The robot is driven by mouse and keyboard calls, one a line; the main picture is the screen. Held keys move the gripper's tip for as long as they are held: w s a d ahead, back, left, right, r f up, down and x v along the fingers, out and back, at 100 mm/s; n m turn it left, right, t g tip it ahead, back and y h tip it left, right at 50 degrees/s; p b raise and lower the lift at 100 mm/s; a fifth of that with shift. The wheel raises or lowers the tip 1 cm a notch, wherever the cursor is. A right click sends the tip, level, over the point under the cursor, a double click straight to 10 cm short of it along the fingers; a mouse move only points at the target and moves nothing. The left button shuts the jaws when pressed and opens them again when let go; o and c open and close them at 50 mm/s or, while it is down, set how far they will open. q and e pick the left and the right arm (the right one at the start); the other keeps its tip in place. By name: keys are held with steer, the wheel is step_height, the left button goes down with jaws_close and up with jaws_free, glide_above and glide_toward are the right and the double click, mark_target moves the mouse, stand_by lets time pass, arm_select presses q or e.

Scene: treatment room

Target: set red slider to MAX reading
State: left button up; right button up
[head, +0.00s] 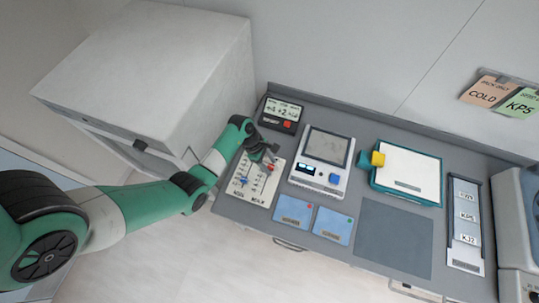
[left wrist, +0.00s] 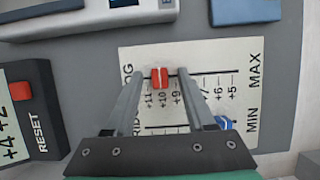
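The white slider panel (head: 263,190) lies on the grey counter; in the left wrist view (left wrist: 250,70) its printed scale shows numbers from +11 down to +5. The red slider (left wrist: 160,77) sits on the track on the MAX side, near the +10 and +11 marks. The blue slider (left wrist: 225,123) sits on the MIN-side track near the +5 end. My left gripper (left wrist: 162,74) is open, with one finger on each side of the red slider and visible gaps. A reading display (head: 283,110) stands behind the panel; its digits are partly cut off (left wrist: 8,130). My right gripper is out of view.
A white device with a screen (head: 322,160) stands right of the panel. Two blue cards (head: 312,220) lie in front of it. A teal-edged tray (head: 408,172) with a yellow part is further right. A large white cabinet (head: 160,70) stands at left.

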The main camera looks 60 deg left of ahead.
arm_select(q)
steer(key=p+v, duration=0.3)
steer(key=v, duration=0.8)
steer(key=shift+r, duration=0.3)
